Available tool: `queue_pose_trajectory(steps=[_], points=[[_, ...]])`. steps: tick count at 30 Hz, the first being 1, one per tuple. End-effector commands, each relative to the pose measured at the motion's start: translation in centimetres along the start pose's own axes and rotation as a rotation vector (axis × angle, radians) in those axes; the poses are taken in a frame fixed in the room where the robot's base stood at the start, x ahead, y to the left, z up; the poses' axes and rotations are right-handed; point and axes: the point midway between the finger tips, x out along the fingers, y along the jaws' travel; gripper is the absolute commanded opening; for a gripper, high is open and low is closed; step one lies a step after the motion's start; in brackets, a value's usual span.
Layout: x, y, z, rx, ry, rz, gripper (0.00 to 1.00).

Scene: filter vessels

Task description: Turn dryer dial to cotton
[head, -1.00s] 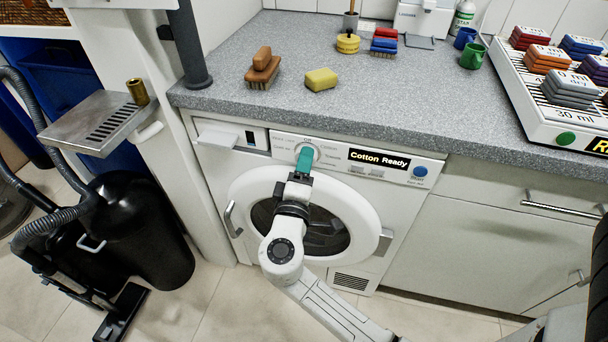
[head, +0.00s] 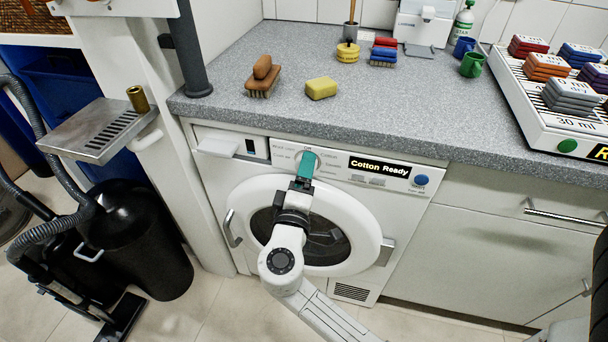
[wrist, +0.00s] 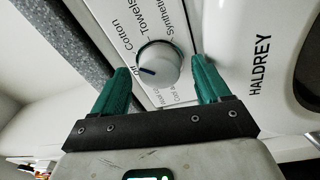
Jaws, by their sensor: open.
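The dryer (head: 415,215) is a white front-loader under the counter. Its display (head: 379,167) reads "Cotton Ready". The white round dial (wrist: 165,66) sits on the dryer's panel, with Off, Cotton, Towels and Synthetics labels around it. Its dark mark points left, toward the Off label, in the wrist view. In the head view my gripper partly covers the dial (head: 316,158). My gripper (wrist: 160,68) is open, with one green finger on each side of the dial. A gap shows between the fingers and the dial. My gripper also shows in the head view (head: 305,168).
The round dryer door (head: 345,210) is shut below the dial. A blue start button (head: 421,180) is right of the display. A brush (head: 263,78) and yellow sponge (head: 321,88) lie on the counter (head: 225,92). A black vessel (head: 135,240) stands at left.

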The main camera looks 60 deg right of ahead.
Motion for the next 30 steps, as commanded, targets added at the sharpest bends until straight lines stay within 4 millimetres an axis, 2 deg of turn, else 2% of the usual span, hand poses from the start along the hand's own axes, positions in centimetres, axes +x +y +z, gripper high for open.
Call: queue_pose_trajectory(steps=[7,21,25,30], points=[[-0.9,0.0,-0.1,0.000,0.003,0.000,0.76],[-9.1,0.0,-0.1,0.000,0.003,0.000,0.76],[-10.4,0.0,0.0,0.000,0.002,-0.001,0.76],[-10.8,0.0,0.0,0.000,-0.001,0.000,0.76]])
